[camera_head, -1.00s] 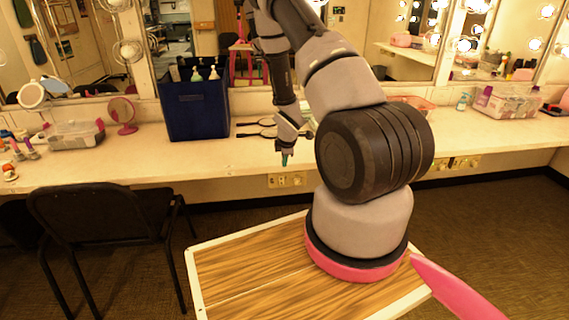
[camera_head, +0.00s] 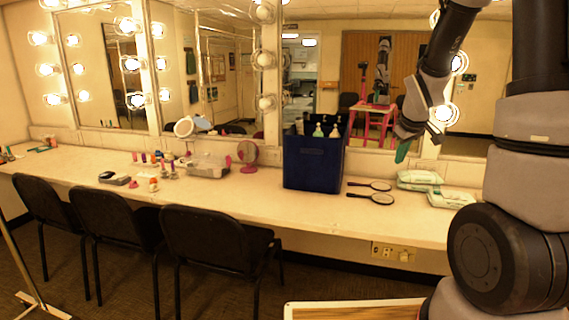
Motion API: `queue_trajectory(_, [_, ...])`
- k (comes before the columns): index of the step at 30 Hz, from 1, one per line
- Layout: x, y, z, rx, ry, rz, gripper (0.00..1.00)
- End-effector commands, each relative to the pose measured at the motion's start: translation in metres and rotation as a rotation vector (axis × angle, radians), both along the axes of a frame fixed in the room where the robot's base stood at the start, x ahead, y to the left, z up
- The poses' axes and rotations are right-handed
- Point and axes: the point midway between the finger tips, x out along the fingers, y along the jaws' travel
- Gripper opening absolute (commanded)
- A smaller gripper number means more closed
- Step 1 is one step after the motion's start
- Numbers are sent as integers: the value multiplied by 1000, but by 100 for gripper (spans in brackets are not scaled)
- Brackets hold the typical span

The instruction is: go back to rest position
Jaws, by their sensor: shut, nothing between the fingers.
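My gripper (camera_head: 403,150) hangs at the end of my folded arm on the right side of the head view. It points downward, with green fingertips, and is shut and empty. In the picture it overlaps the mirror, above the counter (camera_head: 320,213) and the white packets. Nothing is seen touching it.
A dark blue bin (camera_head: 314,163) with bottles stands on the counter. Two hand mirrors (camera_head: 371,198) and packets (camera_head: 420,179) lie to its right. A clear case (camera_head: 208,166) and a pink round mirror (camera_head: 247,153) are left. Black chairs (camera_head: 215,237) line the front.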

Motion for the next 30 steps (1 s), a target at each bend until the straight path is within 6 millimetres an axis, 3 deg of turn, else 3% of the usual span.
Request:
queue_trajectory(1, [-12, 6, 25, 42, -23, -48, 0])
queue_trajectory(6, [-62, 28, 87, 201, -59, -218, 0])
queue_trajectory(13, [-144, 60, 148, 423, -85, -415, 0])
queue_trajectory(18, [-198, 81, 172, 560, -84, -520, 0])
queue_trajectory(21, [-219, 90, 178, 611, -79, -558, 0])
queue_trajectory(25, [-233, 95, 180, 644, -74, -582, 0])
queue_trajectory(30, [-235, 96, 180, 650, -70, -589, 0])
